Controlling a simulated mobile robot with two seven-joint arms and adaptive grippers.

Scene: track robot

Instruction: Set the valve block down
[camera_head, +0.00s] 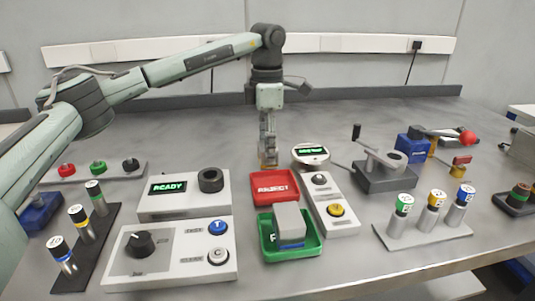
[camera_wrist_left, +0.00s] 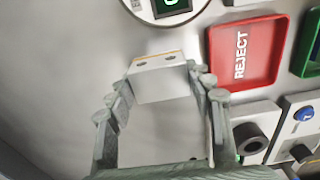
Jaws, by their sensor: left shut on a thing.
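My left gripper (camera_head: 268,157) comes down from above, near the back edge of the red REJECT tray (camera_head: 274,188). It is shut on the valve block, a pale grey block (camera_wrist_left: 158,82) with two dark holes and a thin orange edge, seen between the fingertips (camera_wrist_left: 163,74) in the wrist view. In the head view the block is mostly hidden by the fingers. I cannot tell whether it touches the table. The red tray is empty; it also shows in the wrist view (camera_wrist_left: 246,80). My right gripper is in neither view.
A green tray (camera_head: 267,256) in front holds a grey and blue block (camera_head: 289,222). A round display unit (camera_head: 311,154) stands right of the gripper. The READY box (camera_head: 155,209) is at left, a crank fixture (camera_head: 385,175) at right. The table behind is clear.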

